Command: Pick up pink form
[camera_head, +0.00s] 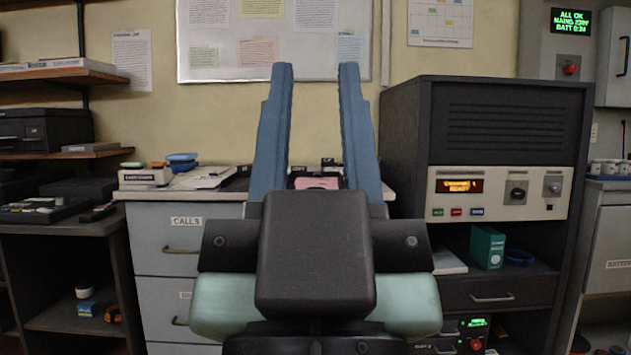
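A pink sheet, likely the pink form (317,183), lies on the desk top and shows in the gap between my gripper's fingers. Only a small part of it is visible; my gripper's body hides what is below it. My gripper (316,70) is open, with two long blue fingers standing up in the picture and wide apart. Nothing is held between them. The form appears beyond the gripper, and I see no contact.
The form lies on a grey drawer desk (168,225) labelled CALLS. A paper stack (205,177) and a tray labelled with text (145,176) stand to its left. A tall dark console cabinet (482,115) stands close on the right. A whiteboard (225,60) with papers hangs behind.

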